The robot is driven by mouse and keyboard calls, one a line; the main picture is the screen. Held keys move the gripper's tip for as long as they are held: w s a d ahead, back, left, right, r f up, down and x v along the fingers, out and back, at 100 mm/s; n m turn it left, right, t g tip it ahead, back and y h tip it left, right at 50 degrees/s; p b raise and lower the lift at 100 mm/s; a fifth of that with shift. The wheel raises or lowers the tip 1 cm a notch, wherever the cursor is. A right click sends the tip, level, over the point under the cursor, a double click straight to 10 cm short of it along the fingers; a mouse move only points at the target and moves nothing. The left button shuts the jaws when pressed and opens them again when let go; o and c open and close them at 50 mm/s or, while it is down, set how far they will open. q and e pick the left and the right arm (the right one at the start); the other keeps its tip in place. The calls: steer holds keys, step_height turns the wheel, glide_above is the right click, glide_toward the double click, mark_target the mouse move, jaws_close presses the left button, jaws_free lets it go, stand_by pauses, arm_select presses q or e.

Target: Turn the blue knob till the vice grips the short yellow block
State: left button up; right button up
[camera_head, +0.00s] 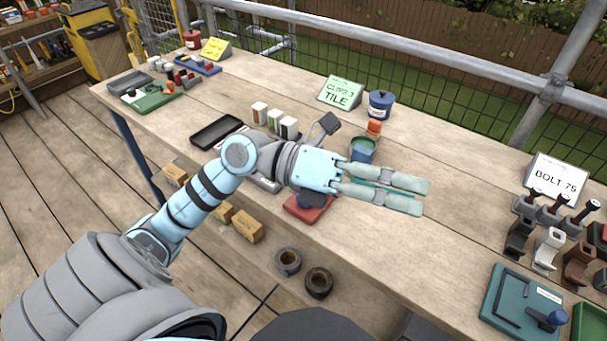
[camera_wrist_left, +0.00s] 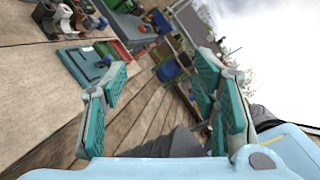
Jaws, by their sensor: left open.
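My left gripper (camera_head: 424,197) reaches over the bench from the left, pointing right. Its two fingers are apart with nothing between them. It also shows open in the left wrist view (camera_wrist_left: 165,88). A blue knob (camera_head: 557,318) stands on a teal plate (camera_head: 500,304) with a black L-shaped piece at the bench's lower right. The plate (camera_wrist_left: 76,64) also shows in the left wrist view, beyond the fingers and apart from them. I cannot make out a vice or a short yellow block. My right gripper is not in view.
Black, white and brown holders (camera_head: 548,250) stand behind the plate, by a "BOLT" sign (camera_head: 557,180). A red item (camera_head: 306,212) lies below my left wrist, partly hidden. A blue-green cup (camera_head: 362,150) stands behind the gripper. The bench between gripper and plate is clear.

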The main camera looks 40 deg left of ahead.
arm_select(q)
steer(key=w+a+f+m+g+y, duration=0.1)
steer(key=w+a+f+y, duration=0.1)
steer(key=a+f+y, duration=0.45)
steer(key=a+f+n+y, duration=0.25)
steer(key=a+y, duration=0.65)
steer(key=a, duration=0.7)
steer(key=b+x, duration=0.2)
steer(key=x, duration=0.2)
steer(key=b+x, duration=0.2)
steer(key=x, duration=0.3)
steer(key=b+x, duration=0.2)
steer(key=x, duration=0.3)
steer(key=shift+s+a+f, duration=0.2)
steer(key=shift+s+a, duration=0.2)
steer(key=shift+w+f, duration=0.15)
steer(key=shift+f, duration=0.2)
steer(key=shift+d, duration=0.1)
steer(key=shift+r, duration=0.1)
steer(key=shift+c, duration=0.4)
steer(key=c, duration=1.1)
